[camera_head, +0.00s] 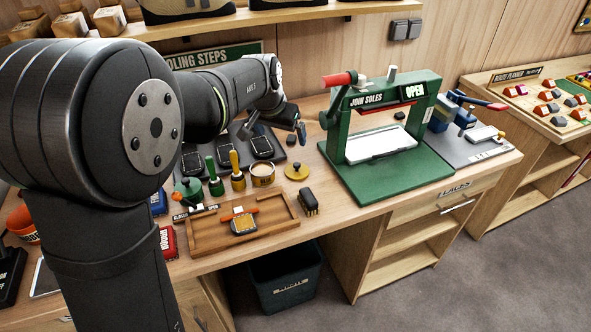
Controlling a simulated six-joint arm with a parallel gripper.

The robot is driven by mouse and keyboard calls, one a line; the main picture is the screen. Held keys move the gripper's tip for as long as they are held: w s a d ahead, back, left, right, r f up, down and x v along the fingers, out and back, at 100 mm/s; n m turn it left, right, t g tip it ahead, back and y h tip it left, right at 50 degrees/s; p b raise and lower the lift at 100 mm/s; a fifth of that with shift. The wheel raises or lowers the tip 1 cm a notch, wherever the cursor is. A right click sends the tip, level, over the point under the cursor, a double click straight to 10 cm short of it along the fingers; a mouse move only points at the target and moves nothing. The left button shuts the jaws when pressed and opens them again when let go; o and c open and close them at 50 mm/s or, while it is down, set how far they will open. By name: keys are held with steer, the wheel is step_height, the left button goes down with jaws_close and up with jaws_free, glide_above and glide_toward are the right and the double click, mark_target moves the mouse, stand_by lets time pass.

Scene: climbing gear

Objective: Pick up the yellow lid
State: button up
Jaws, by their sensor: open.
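The yellow lid (297,171) is a round, flat disc with a small knob on top. It lies on the wooden workbench, right of an open tin (262,174) and left of the green press. My gripper (301,133) is above and behind the lid in the picture, apart from it. It is small in this view. Its jaws are open and I see nothing held between them.
The green press (383,175) stands right of the lid. Brushes with green (211,175) and yellow (236,171) handles stand to the left. A wooden tray (205,233) and a dark brush (308,203) lie in front. A bin (286,278) stands below the bench.

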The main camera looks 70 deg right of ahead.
glide_toward(297, 164)
steer(key=x, duration=0.4)
steer(key=shift+w+d+f, duration=0.1)
steer(key=shift+w+f, duration=0.25)
steer(key=shift+s+x, duration=0.2)
steer(key=shift+x, duration=1.15)
steer(key=shift+s+x, duration=0.2)
steer(key=shift+x, duration=1.15)
steer(key=shift+c, duration=0.3)
steer(key=c, duration=1)
